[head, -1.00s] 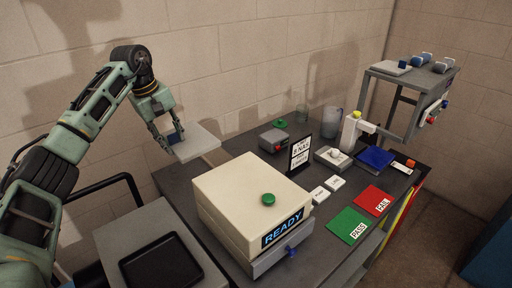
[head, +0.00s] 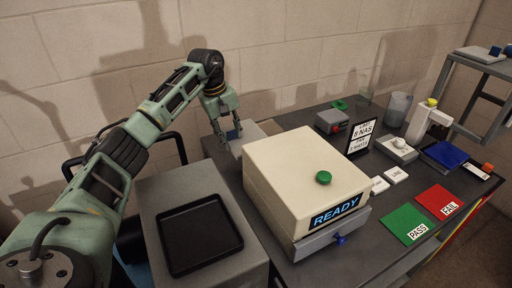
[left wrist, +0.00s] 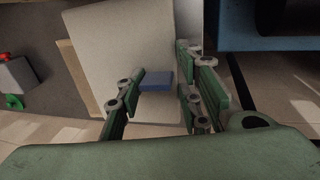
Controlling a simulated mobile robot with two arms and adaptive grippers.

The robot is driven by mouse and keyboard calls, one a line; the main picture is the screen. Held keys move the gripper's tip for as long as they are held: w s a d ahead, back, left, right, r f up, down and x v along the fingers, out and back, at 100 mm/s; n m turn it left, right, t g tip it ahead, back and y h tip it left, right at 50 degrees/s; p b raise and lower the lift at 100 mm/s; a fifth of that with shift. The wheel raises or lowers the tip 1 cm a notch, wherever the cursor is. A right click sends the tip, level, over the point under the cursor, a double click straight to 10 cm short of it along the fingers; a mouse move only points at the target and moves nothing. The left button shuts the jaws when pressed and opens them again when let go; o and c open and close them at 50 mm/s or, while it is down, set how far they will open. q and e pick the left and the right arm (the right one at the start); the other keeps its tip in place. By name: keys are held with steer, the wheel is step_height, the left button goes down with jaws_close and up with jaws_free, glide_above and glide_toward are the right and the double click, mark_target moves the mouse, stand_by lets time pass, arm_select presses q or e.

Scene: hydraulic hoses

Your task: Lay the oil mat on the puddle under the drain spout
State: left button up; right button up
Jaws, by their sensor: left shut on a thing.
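My left gripper (head: 228,137) is shut on the small blue grip block (left wrist: 156,81) of a pale flat mat. The mat (head: 257,134) is at the back left of the bench, partly hidden behind the cream box. In the left wrist view the pale mat (left wrist: 120,38) spreads out beyond the fingers. A white spout-like fitting with a yellow knob (head: 430,119) stands at the right of the bench. I cannot make out a puddle or confirm that this fitting is the drain spout. My right gripper is not in view.
The cream READY box (head: 300,175) stands close to the mat. A black tray (head: 200,235) sits on a grey stand at front left. Green (head: 408,223) and red (head: 441,202) pads, a sign (head: 362,139) and a clear jug (head: 397,108) occupy the right side.

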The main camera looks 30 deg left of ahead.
arm_select(q)
steer(key=x, duration=0.3)
steer(key=p+x, duration=0.1)
steer(key=shift+s+a+f, duration=0.2)
steer(key=shift+s+f, duration=0.15)
steer(key=shift+s, duration=0.05)
steer(key=shift+f, duration=0.6)
steer(key=x, duration=0.1)
steer(key=p+x, duration=0.1)
steer(key=shift+s+a+f, duration=0.1)
steer(key=shift+s+f, duration=0.05)
steer(key=shift+f, duration=0.4)
steer(key=o, duration=0.8)
steer(key=shift+f, duration=0.15)
steer(key=o, duration=0.5)
